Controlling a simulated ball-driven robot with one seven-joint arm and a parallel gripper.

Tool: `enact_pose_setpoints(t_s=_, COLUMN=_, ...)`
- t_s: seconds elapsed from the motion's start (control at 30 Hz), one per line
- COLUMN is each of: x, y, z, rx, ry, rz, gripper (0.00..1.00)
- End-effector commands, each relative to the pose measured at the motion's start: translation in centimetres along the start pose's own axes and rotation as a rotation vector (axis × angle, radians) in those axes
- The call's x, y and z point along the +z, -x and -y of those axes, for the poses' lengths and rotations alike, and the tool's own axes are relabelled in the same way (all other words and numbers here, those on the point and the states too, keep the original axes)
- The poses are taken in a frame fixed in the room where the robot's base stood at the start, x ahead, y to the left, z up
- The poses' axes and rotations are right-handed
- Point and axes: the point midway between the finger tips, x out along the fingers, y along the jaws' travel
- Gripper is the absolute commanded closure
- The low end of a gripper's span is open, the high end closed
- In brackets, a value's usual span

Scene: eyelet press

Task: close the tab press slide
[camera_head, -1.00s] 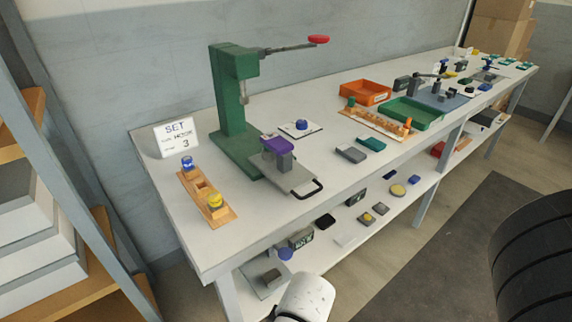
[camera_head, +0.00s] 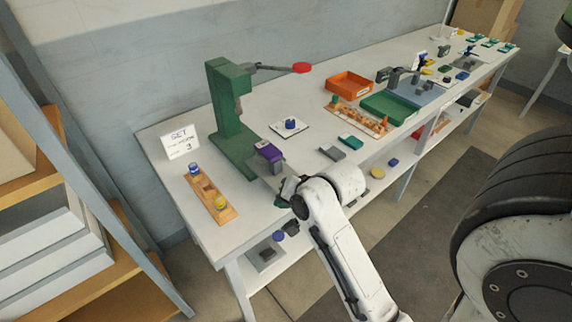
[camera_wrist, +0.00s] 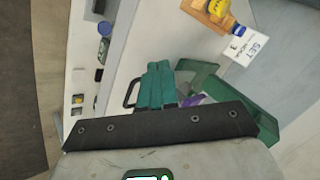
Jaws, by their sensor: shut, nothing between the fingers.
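The green press (camera_head: 226,110) stands on the bench with its red-tipped lever (camera_head: 302,67) raised. Its grey slide (camera_head: 262,168) sticks out from the base toward the bench's front edge and carries a purple-topped block (camera_head: 268,151). My gripper (camera_head: 284,202) is at the front end of the slide; my arm hides part of that end in the head view. In the wrist view my teal fingers (camera_wrist: 156,84) are together and empty. The slide's black handle (camera_wrist: 129,93) shows just left of them; I cannot tell whether they touch. A bit of purple block (camera_wrist: 193,101) shows behind the dark gripper body.
A white card with a blue knob (camera_head: 290,125), a grey block (camera_head: 332,152), an orange tray (camera_head: 349,83) and a green tray (camera_head: 389,106) lie to the right.

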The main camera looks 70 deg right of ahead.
Motion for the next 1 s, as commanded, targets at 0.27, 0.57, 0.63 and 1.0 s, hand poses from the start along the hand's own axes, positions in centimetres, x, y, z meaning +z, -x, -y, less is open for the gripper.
enact_pose_setpoints(t_s=0.27, x=-7.7, y=2.9, z=-4.2, rx=-0.078, ry=-0.547, rz=-0.151, gripper=1.0)
enact_pose_setpoints(t_s=0.57, x=-8.7, y=0.9, z=-4.5, rx=-0.088, ry=-0.603, rz=-0.161, gripper=1.0)
enact_pose_setpoints(t_s=0.63, x=-8.9, y=-0.3, z=-4.5, rx=-0.087, ry=-0.603, rz=-0.161, gripper=1.0)
enact_pose_setpoints(t_s=1.0, x=-10.4, y=-7.0, z=-3.8, rx=-0.089, ry=-0.599, rz=-0.163, gripper=1.0)
